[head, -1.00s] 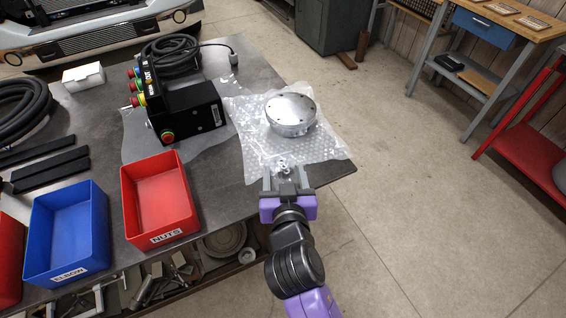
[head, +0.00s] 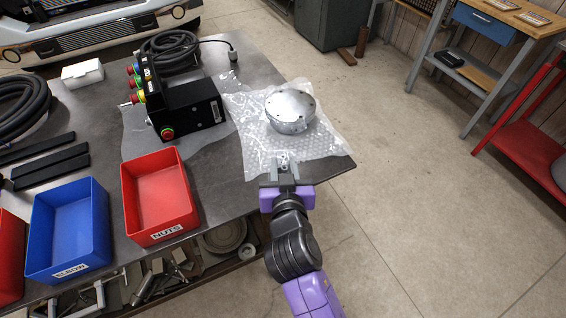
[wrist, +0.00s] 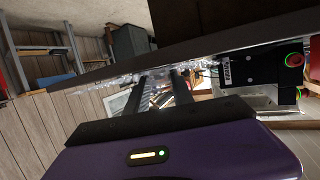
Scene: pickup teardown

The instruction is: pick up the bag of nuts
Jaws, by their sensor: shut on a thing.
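The bag of nuts (head: 283,157) is a small clear bag with shiny grey bits, at the front edge of the bubble wrap. My gripper (head: 284,166) reaches in from the front edge of the table, low over the wrap, with its fingers shut on the bag. The fingers hide much of the bag. In the wrist view the two dark fingers of my gripper (wrist: 163,84) run forward close together. The bag is not clear there. Whether it is lifted off the wrap cannot be told.
A round metal part (head: 290,110) sits tilted on the bubble wrap (head: 255,140) just behind my gripper. A red bin marked NUTS (head: 158,195) and a blue bin (head: 68,235) stand to the left. A black control box (head: 190,108) is behind them.

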